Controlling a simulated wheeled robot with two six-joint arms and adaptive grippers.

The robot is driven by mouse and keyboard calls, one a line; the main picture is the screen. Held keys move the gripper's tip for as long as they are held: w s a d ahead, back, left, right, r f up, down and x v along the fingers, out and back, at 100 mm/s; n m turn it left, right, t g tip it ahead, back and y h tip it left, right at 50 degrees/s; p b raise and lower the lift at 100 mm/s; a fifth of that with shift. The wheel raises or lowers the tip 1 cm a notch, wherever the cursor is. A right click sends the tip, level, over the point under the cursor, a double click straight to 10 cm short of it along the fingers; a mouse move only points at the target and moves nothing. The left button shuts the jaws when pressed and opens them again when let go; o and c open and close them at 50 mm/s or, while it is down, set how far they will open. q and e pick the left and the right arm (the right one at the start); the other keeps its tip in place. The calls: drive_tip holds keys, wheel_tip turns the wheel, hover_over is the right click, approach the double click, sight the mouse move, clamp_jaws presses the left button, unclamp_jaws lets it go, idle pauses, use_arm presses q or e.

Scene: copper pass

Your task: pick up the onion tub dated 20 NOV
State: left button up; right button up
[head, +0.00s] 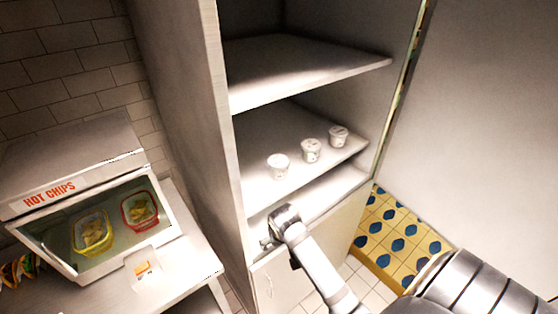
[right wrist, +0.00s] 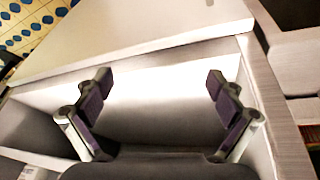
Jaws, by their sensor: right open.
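Three small white tubs stand upright in a slanting row on the cabinet's middle shelf (head: 262,190) in the head view. They are the left tub (head: 278,167), the middle tub (head: 311,151) and the right tub (head: 338,137). Their labels are too small to read, so I cannot tell which is dated 20 NOV. My right gripper (head: 270,238) is below and in front of that shelf, near the cabinet's lower opening. In the right wrist view my right gripper (right wrist: 160,84) is open, with nothing between its fingers. My left gripper is not in view.
The cabinet's upper shelf (head: 300,70) is empty. A low cabinet door (head: 285,280) with a handle lies beneath the shelves. A HOT CHIPS display case (head: 85,190) with a yellow basket and a red basket stands on a counter at left.

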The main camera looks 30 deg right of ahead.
sight(278, 160)
drive_tip(key=w+d+r+m+p, duration=0.1)
drive_tip(key=w+r+m, duration=0.25)
drive_tip(key=r, duration=0.55)
drive_tip(key=w+r+m, duration=0.2)
drive_tip(key=w+r, duration=0.2)
drive_tip(key=r, duration=0.4)
drive_tip(key=shift+n+h, duration=0.25)
drive_tip(key=shift+h, duration=0.25)
drive_tip(key=w+d+b, duration=0.3)
drive_tip(key=d, duration=0.1)
drive_tip(key=shift+w+d+f, duration=0.1)
drive_tip(key=shift+w+f, duration=0.15)
drive_tip(key=shift+w, duration=0.1)
drive_tip(key=shift+w+d+r+p, duration=0.1)
drive_tip(key=shift+w+d+p, duration=0.05)
drive_tip(key=shift+w+d, duration=0.3)
drive_tip(key=shift+w+d+r+p, duration=0.1)
drive_tip(key=shift+w+d+p, duration=0.1)
drive_tip(key=shift+w, duration=0.3)
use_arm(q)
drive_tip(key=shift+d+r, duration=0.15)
use_arm(e)
drive_tip(key=shift+r, duration=0.1)
